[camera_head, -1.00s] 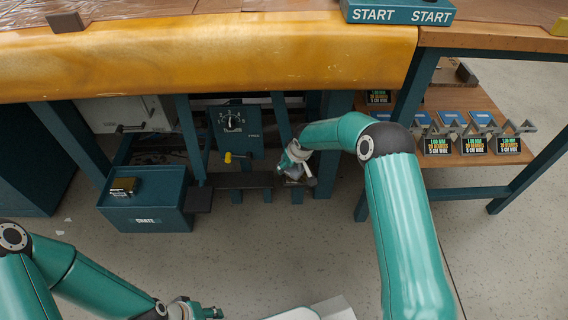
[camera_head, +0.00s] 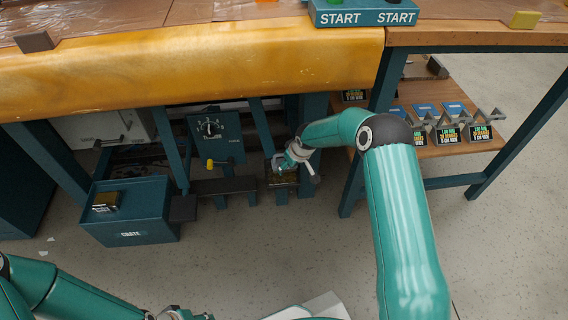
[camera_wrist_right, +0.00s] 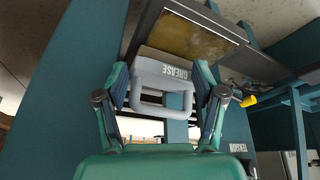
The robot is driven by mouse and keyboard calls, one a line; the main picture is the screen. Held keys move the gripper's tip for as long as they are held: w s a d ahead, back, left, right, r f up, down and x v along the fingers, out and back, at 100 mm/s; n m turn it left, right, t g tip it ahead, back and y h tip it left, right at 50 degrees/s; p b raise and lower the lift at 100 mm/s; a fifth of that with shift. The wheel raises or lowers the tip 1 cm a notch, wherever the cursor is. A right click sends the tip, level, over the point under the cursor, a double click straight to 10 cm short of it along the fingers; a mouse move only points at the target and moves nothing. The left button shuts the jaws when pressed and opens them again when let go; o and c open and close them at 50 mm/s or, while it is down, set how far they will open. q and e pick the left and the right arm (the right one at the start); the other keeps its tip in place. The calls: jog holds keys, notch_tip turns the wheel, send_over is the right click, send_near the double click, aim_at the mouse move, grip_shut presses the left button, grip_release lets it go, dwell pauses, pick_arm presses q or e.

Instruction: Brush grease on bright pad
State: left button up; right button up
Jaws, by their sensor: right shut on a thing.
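My right gripper (camera_head: 296,158) is low under the bench; in the right wrist view (camera_wrist_right: 160,112) it is shut on the grey loop handle of a grease brush (camera_wrist_right: 163,83) marked GREASE. The brush's brown front edge lies close to a shiny golden pad (camera_wrist_right: 190,36) in a dark frame. I cannot tell whether they touch. The golden pad also shows in the head view (camera_head: 281,181), just below the gripper and partly covered. My left gripper (camera_head: 186,314) is at the bottom edge, partly cut off, and its jaws are unclear.
A teal crate (camera_head: 130,234) with a small brass-coloured block (camera_head: 106,201) stands left on the floor. A dial box (camera_head: 213,135) and yellow knob (camera_head: 211,163) are left of the right gripper. Bench legs flank it. A low shelf (camera_head: 450,155) with labelled cards is right.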

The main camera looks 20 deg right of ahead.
jog(key=shift+w+d+r, duration=0.2)
jog(key=shift+d, duration=0.35)
jog(key=shift+w+d+r, duration=0.2)
jog(key=shift+d, duration=0.3)
jog(key=shift+c, duration=0.2)
jog(key=shift+a, duration=0.1)
jog(key=shift+w+a+b, duration=0.2)
jog(key=shift+a+b, duration=0.3)
jog(key=shift+b, duration=0.1)
jog(key=shift+w+a+r+b, duration=0.1)
jog(key=shift+w+a+b, duration=0.05)
jog(key=shift+a, duration=0.4)
jog(key=shift+w+a+b, duration=0.1)
jog(key=shift+a+b, duration=0.05)
jog(key=shift+a, duration=0.4)
jog(key=shift+w+a, duration=0.25)
jog(key=shift+a, duration=0.6)
jog(key=shift+w+a, duration=0.2)
jog(key=shift+a, duration=0.65)
jog(key=shift+w+a, duration=0.25)
jog(key=shift+a, duration=0.6)
jog(key=shift+w+a, duration=0.15)
jog(key=shift+a, duration=0.45)
grip_shut()
jog(key=shift+a, duration=0.2)
